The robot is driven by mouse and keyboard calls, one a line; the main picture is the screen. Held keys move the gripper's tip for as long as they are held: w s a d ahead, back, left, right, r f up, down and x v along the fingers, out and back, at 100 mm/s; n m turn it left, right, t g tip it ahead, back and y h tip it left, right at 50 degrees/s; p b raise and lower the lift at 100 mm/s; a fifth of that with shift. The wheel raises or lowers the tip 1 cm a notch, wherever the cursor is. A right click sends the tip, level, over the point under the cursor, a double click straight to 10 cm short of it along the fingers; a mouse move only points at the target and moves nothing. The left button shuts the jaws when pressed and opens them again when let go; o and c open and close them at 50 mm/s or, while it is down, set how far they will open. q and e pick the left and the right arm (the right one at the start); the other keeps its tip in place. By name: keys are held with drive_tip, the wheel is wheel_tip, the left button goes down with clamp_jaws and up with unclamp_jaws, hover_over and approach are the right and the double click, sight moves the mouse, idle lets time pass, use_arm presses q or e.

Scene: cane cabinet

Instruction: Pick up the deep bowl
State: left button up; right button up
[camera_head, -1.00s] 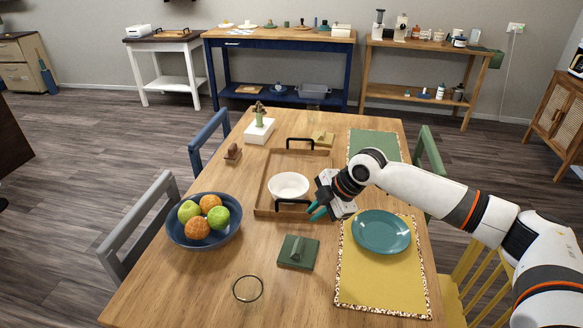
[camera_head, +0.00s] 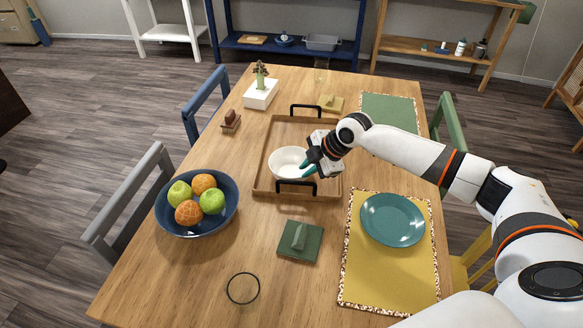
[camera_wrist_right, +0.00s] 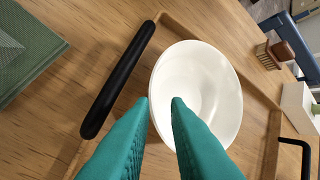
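The white deep bowl (camera_head: 286,162) stands upright in the wooden tray (camera_head: 262,187) on the table, near the tray's front handle. My right gripper (camera_head: 308,171) has its teal fingers at the bowl's right side in the head view. In the right wrist view the bowl (camera_wrist_right: 215,85) lies just beyond the fingertips (camera_wrist_right: 161,101). The fingers are apart, with the near part of the bowl's rim seen between and past them. I cannot tell whether they touch the bowl. My left gripper is not in view.
The tray has black handles, the front one (camera_head: 297,186) close to the gripper. A blue fruit bowl (camera_head: 226,217), a green napkin holder (camera_head: 300,241), a teal plate (camera_head: 392,220) on a yellow placemat (camera_head: 385,272) and a glass (camera_head: 243,288) stand around. Chairs flank the table.

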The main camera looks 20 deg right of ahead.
sight(299, 177)
drive_tip(key=x, duration=0.5)
drive_tip(key=shift+s+f+p, duration=0.1)
drive_tip(key=shift+f+p, duration=0.05)
drive_tip(key=shift+p, duration=0.2)
clamp_jaws()
